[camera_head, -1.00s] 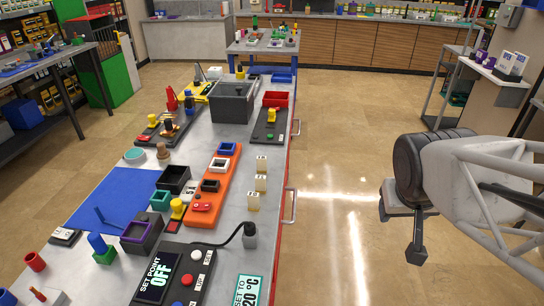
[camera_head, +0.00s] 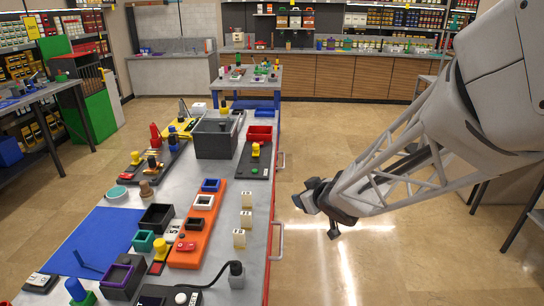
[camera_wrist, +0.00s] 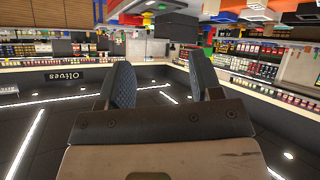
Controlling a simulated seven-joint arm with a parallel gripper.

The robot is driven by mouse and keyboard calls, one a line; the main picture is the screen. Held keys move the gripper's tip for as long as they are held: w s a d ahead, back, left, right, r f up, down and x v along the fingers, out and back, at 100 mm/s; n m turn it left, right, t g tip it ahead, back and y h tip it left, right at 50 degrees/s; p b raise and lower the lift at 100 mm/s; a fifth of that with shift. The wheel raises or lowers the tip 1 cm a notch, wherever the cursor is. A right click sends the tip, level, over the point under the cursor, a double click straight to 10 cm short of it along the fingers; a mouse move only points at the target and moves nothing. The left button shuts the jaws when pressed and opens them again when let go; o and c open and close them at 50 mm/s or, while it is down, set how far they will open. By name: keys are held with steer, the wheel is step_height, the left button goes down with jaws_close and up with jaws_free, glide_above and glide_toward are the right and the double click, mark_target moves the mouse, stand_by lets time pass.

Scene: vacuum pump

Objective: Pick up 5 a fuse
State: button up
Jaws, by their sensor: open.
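Three small cream blocks stand in a row along the right edge of the workbench in the head view: the far block (camera_head: 247,200), the middle block (camera_head: 246,219) and the near block (camera_head: 239,238). They look like fuses, but their markings are too small to read, so I cannot tell which is 5 A. My gripper (camera_head: 314,214) is over the floor to the right of the bench, apart from the blocks. In the wrist view my gripper (camera_wrist: 163,78) is open with two dark, textured fingers apart and nothing between them. No block is clear there.
The grey workbench (camera_head: 213,266) holds an orange panel (camera_head: 190,250), a grey bin (camera_head: 217,138), a blue mat (camera_head: 103,240) and a dark plug with a cable (camera_head: 236,268). A handle (camera_head: 276,240) juts from the bench's right side.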

mark_target(246, 213)
steer(key=shift+s+a+f+n+g+y, duration=0.1)
steer(key=shift+a+f+n+g+y, duration=0.7)
steer(key=shift+a+f+y, duration=0.8)
steer(key=shift+s+a+f+n+g+y, duration=0.15)
steer(key=shift+a+f+n+g+y, duration=0.75)
steer(key=shift+a, duration=1.3)
steer(key=shift+s+a+f+n+g+y, duration=0.1)
steer(key=shift+a+f+n+g+y, duration=0.6)
steer(key=shift+a+f+y, duration=0.9)
steer(key=shift+a+r+h, duration=0.25)
steer(key=shift+a+h, duration=0.1)
steer(key=shift+h, duration=0.25)
steer(key=shift+x, duration=1.2)
steer(key=shift+w+a, duration=0.1)
steer(key=shift+x, duration=2.55)
steer(key=shift+c, duration=0.2)
jaws_close()
steer(key=shift+r, duration=0.2)
